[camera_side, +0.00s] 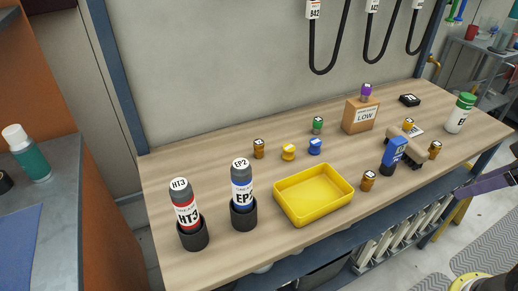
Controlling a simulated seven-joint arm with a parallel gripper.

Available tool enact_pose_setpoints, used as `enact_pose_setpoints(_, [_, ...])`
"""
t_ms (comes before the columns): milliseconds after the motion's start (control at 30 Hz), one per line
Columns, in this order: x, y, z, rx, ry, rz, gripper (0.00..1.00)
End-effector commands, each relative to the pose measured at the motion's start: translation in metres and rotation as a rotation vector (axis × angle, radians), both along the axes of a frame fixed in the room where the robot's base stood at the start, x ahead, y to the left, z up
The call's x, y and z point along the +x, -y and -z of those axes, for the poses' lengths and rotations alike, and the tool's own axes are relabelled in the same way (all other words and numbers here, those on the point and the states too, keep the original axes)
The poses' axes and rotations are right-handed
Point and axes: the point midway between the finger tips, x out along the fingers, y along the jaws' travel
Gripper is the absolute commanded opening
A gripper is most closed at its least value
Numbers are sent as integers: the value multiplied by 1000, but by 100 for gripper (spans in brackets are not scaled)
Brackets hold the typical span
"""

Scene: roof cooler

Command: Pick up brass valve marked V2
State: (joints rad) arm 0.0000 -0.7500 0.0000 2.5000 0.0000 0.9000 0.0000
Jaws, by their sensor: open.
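Several small brass valves with white top labels stand on the wooden bench. One brass valve (258,149) is at the back left of the yellow tray, and another (368,181) is just right of the tray. A third (435,150) is near the bench's right front edge. One more brass-coloured top (408,124) shows behind a tan object and is partly hidden. The labels are too small to read, so I cannot tell which valve is V2. My gripper is not clearly visible in this view.
An empty yellow tray (314,216) sits at the front edge. Bottles HT3 (186,214) and EP2 (242,187) stand left. Yellow (289,152), blue (315,147) and green (317,125) pieces are behind the tray. A LOW box (360,116) and blue-and-tan object (395,152) stand right.

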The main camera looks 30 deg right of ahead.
Motion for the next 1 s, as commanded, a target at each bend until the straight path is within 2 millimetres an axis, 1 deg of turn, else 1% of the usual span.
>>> enact_pose_setpoints(233, [0,0,0,-2,0,-4,76])
enact_pose_setpoints(333, [0,-1,-1,-18,3,-37,76])
enact_pose_setpoints(367, [4,-1,-6,-23,17,-55,76])
enact_pose_setpoints(400, [10,-3,-18,-30,48,-77,76])
enact_pose_setpoints(467, [22,-4,-36,-39,81,-107,76])
enact_pose_setpoints(567, [50,-10,-64,-53,114,-166,76])
enact_pose_setpoints(600, [63,-12,-75,-58,123,-191,76])
enact_pose_setpoints(667, [83,-17,-89,-65,133,-227,76])
enact_pose_setpoints(733, [108,-23,-103,-70,142,-268,76])
enact_pose_setpoints(867, [162,-37,-121,-78,147,-349,76])
enact_pose_setpoints(900, [180,-42,-124,-79,145,-373,76])
enact_pose_setpoints(967, [206,-51,-126,-82,144,-409,76])
enact_pose_setpoints(1000, [223,-57,-126,-82,141,-431,76])
